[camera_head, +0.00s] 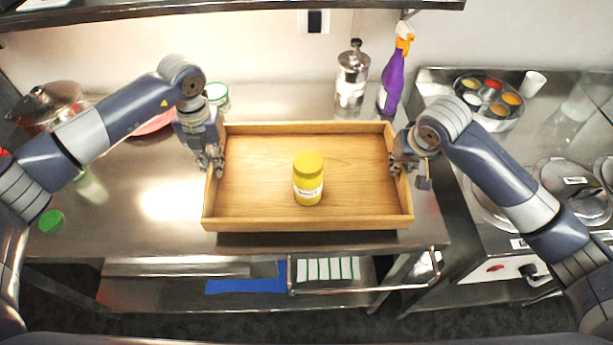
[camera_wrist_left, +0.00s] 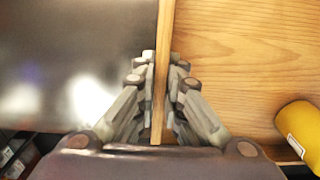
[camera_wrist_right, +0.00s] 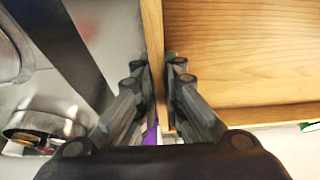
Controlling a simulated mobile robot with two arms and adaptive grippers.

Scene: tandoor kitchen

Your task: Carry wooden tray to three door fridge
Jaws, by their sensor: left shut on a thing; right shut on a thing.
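The wooden tray (camera_head: 255,212) is a shallow rectangular box in the middle of the head view, over the steel counter. A yellow jar (camera_head: 308,180) with a yellow lid stands upright inside it; part of the jar also shows in the left wrist view (camera_wrist_left: 300,130). My left gripper (camera_head: 213,168) is shut on the tray's left wall, which runs between its fingers in the left wrist view (camera_wrist_left: 161,95). My right gripper (camera_head: 402,168) is shut on the tray's right wall, between its fingers in the right wrist view (camera_wrist_right: 158,90). I see no three-door fridge.
A steel canister (camera_head: 351,80) and a purple spray bottle (camera_head: 393,78) stand behind the tray by the wall. A green-lidded jar (camera_head: 217,96) is behind my left gripper. A unit with lidded pots and a round spice tin (camera_head: 490,98) stands at right. A shelf runs overhead.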

